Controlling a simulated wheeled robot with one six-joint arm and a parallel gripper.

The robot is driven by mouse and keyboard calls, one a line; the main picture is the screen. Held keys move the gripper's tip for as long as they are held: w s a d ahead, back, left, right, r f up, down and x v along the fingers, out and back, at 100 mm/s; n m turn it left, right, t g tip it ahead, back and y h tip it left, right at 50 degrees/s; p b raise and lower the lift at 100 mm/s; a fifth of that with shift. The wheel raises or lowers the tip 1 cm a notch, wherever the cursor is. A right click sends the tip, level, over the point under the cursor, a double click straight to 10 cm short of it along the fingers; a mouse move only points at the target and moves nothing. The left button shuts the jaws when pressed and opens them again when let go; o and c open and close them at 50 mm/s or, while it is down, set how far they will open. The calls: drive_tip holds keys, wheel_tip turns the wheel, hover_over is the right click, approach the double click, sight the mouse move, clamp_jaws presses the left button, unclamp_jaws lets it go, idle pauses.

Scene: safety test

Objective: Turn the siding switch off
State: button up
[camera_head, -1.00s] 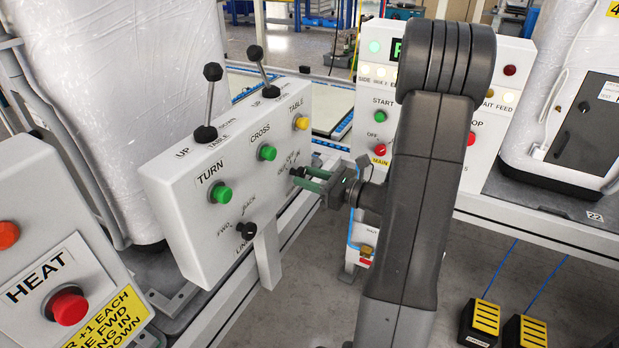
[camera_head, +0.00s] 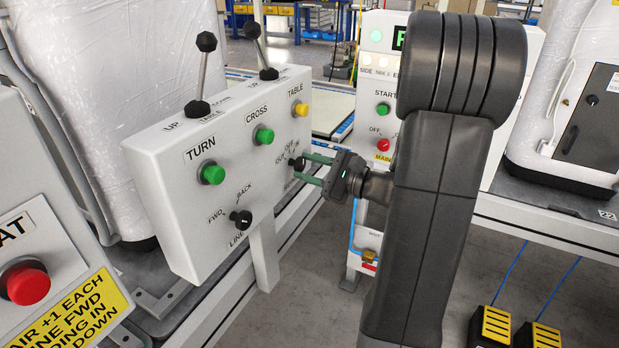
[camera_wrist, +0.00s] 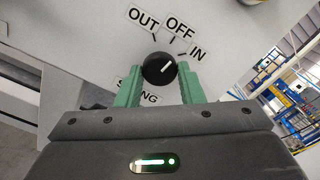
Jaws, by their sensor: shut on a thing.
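The siding switch is a black round knob (camera_wrist: 158,68) with a white mark, on the front of a white control box (camera_head: 180,240). In the wrist view, OUT, OFF and IN labels fan out above it. The mark points up and right, nearer IN than OFF. The lower label is partly hidden and reads "S...NG". My gripper (camera_wrist: 160,82) has a green finger on each side of the knob and is shut on it. In the head view, my gripper (camera_head: 306,168) reaches the box's right end from the right; its fingertips partly hide the knob there.
The box also carries a green TURN button (camera_head: 213,174), a green CROSS button (camera_head: 264,135), a yellow TABLE button (camera_head: 302,110), a black LINE knob (camera_head: 241,218) and two upright levers. A red HEAT button (camera_head: 27,285) is at lower left. A START panel (camera_head: 384,165) stands behind my gripper.

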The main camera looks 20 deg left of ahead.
drive_tip(key=shift+f+n+b, duration=0.1)
drive_tip(key=shift+n+b, duration=0.5)
drive_tip(key=shift+n, duration=0.1)
drive_tip(key=o, duration=0.9)
drive_tip(key=shift+o, duration=0.2)
drive_tip(key=s+d+p, duration=0.1)
drive_tip(key=d, duration=1.2)
drive_tip(key=shift+d, duration=0.4)
drive_tip(key=a, duration=0.9)
drive_tip(key=w+a+b, duration=0.1)
drive_tip(key=a, duration=0.3)
drive_tip(key=shift+a, duration=0.4)
